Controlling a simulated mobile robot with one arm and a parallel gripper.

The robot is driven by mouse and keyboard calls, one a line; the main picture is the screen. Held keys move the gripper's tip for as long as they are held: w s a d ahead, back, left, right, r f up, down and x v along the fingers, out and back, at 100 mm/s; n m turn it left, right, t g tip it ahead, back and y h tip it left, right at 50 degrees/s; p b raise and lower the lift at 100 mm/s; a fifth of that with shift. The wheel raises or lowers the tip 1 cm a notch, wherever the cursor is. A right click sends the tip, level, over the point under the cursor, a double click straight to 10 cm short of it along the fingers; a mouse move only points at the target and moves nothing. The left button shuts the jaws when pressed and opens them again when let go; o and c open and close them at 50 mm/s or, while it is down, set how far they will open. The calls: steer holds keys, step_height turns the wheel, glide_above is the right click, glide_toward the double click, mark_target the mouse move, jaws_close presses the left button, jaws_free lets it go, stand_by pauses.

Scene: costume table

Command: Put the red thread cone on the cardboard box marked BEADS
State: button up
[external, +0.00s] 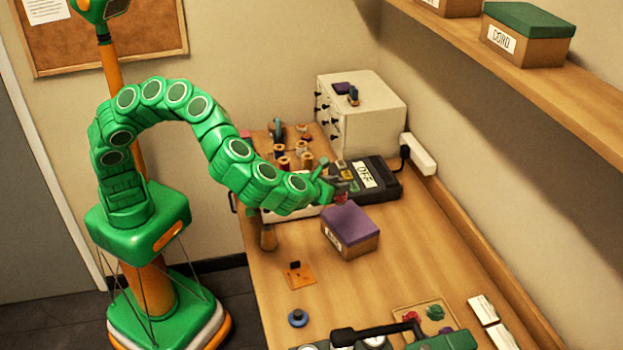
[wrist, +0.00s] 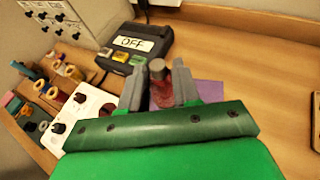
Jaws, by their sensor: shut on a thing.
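My gripper (external: 338,188) is shut on the red thread cone (wrist: 163,95), which stands between its two grey fingers (wrist: 159,80) with its brownish tip showing. In the external view only a small red part of the cone (external: 341,197) shows below the fingers. A cardboard box with a purple lid (external: 348,220) stands on the table just below and in front of the gripper in the picture. It has a white label, too small to read surely. In the wrist view part of its purple lid (wrist: 209,92) shows behind the right finger; the rest is hidden.
A black device marked OFF (external: 373,178) lies behind the purple-lidded box. Several thread spools (wrist: 50,92) and a white panel with knobs (wrist: 88,112) are to the left. A white drawer cabinet (external: 362,108) stands at the back. Table right of the box is clear.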

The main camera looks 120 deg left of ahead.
steer(key=shift+w+a+f, duration=0.15)
steer(key=shift+w+f, duration=0.35)
steer(key=shift+f, duration=0.65)
steer(key=shift+w+a+f, duration=0.15)
steer(key=shift+w+f, duration=0.35)
steer(key=shift+f, duration=0.65)
steer(key=shift+w+a+f, duration=0.15)
steer(key=shift+w+f, duration=0.35)
steer(key=shift+f, duration=0.65)
steer(key=shift+f, duration=0.1)
steer(key=o, duration=1)
steer(key=shift+o, duration=0.2)
steer(key=shift+d+r, duration=0.1)
steer(key=shift+r, duration=0.1)
steer(key=v, duration=1.1)
steer(key=shift+d, duration=0.35)
steer(key=shift+s, duration=0.1)
